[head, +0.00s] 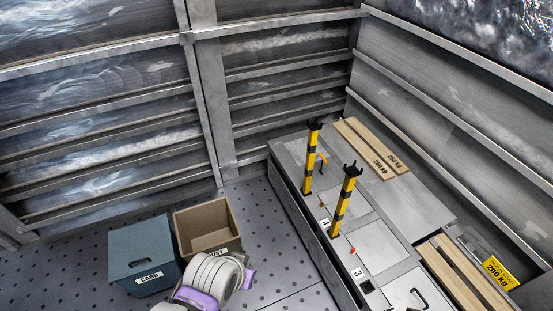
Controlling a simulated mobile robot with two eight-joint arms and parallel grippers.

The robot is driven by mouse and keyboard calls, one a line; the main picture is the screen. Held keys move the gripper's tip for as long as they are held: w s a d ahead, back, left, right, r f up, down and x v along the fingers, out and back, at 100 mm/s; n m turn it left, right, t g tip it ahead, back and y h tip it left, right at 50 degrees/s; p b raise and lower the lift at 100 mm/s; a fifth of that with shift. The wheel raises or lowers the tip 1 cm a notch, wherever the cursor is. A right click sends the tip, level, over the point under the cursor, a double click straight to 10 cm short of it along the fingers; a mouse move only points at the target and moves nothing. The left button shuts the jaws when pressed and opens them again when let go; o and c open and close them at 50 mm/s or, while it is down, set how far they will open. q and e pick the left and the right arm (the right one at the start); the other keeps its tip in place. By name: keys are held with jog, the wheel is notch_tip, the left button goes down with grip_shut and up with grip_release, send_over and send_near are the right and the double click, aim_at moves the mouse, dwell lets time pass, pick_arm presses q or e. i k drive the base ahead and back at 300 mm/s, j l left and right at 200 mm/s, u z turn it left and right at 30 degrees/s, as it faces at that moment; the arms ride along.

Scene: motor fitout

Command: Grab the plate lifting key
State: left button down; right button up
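A small orange T-shaped piece (323,162) stands on the grey bench beside the farther yellow-and-black post. It may be the plate lifting key, but it is too small to tell for certain. A white and purple arm link (212,278) of mine shows at the bottom, in front of the boxes. Neither of my grippers is in view.
Two upright yellow-and-black posts (345,201) with forked black tops rise from the bench (378,240). Wooden slats (371,149) marked 250 KG lie behind them. A blue CARD box (140,252) and an open brown bin (203,227) stand on the perforated floor, left of the bench.

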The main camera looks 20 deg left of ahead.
aim_at(324, 160)
jog(key=u, duration=0.25)
jog(key=i+l+u, duration=0.2)
jog(key=u, duration=0.25)
jog(key=i+l+u, duration=0.15)
jog(key=l+u, duration=0.3)
jog(key=i, duration=0.45)
